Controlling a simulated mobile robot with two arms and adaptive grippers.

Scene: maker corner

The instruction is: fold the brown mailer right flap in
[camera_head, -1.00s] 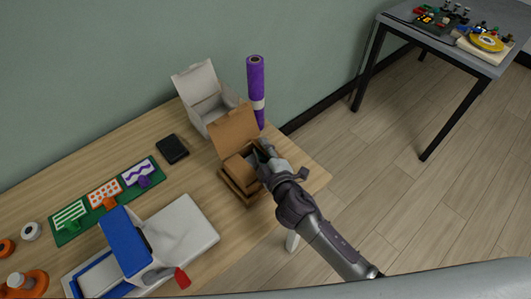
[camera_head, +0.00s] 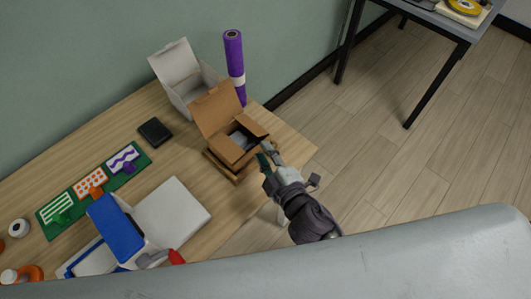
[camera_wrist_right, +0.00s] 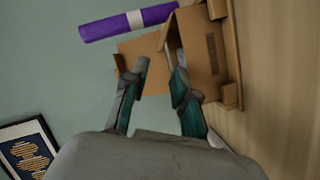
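The brown mailer (camera_head: 234,178) stands open near the table's right end, its lid (camera_head: 213,108) raised at the back. A left-side flap (camera_head: 227,152) leans over the opening. The right flap (camera_head: 251,126) stands at the opening's far right edge. Something grey (camera_head: 240,139) shows inside. My right gripper (camera_head: 266,158) is just right of the mailer, its fingers close to the box; contact cannot be told. The right wrist view shows its two fingers apart with nothing between them (camera_wrist_right: 163,77), and the mailer (camera_wrist_right: 203,45) at upper right. My left gripper is not in view.
A white open box (camera_head: 186,88) and a purple roll (camera_head: 234,65) stand behind the mailer. The table's right corner is bare.

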